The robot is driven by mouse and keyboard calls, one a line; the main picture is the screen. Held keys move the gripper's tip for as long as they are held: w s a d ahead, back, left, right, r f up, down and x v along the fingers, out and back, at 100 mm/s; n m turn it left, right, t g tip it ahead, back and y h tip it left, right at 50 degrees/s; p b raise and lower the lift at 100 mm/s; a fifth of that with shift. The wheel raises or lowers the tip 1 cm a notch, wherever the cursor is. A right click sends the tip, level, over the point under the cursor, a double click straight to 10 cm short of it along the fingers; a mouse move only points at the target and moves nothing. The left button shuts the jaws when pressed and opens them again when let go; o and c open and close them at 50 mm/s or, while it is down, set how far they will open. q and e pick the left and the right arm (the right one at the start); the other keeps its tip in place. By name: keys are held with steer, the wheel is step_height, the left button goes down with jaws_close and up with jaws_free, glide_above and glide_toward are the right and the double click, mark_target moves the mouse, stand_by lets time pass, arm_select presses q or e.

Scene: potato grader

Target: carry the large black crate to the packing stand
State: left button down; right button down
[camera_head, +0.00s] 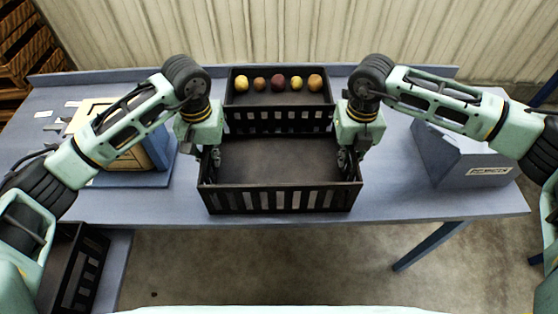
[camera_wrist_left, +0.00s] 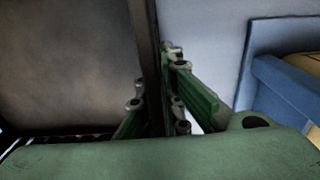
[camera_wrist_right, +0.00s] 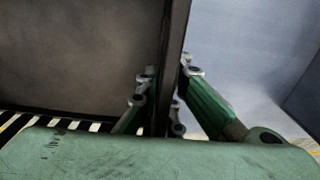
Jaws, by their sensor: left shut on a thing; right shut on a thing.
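The large black crate (camera_head: 281,198) is empty, with slatted walls, and sits at the front middle of the blue-grey table. My left gripper (camera_head: 210,160) is shut on its left side wall; in the left wrist view the fingers (camera_wrist_left: 158,105) are on both sides of that wall (camera_wrist_left: 148,50). My right gripper (camera_head: 350,158) is shut on the right side wall; in the right wrist view the fingers (camera_wrist_right: 165,100) straddle that wall (camera_wrist_right: 175,40). The crate looks level. I cannot tell whether it touches the table. I cannot tell which thing is the packing stand.
Behind it, another black crate (camera_head: 277,121) has several potatoes in a row at its back. A blue and yellow box (camera_head: 150,145) stands left, a blue-grey labelled box (camera_head: 465,160) right. Another black crate (camera_head: 75,268) sits low at front left. Bare floor (camera_head: 270,260) lies in front.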

mark_target(208, 147)
arm_select(q)
steer(key=shift+r, duration=0.15)
arm_select(e)
steer(key=shift+r, duration=0.15)
stand_by(0.4)
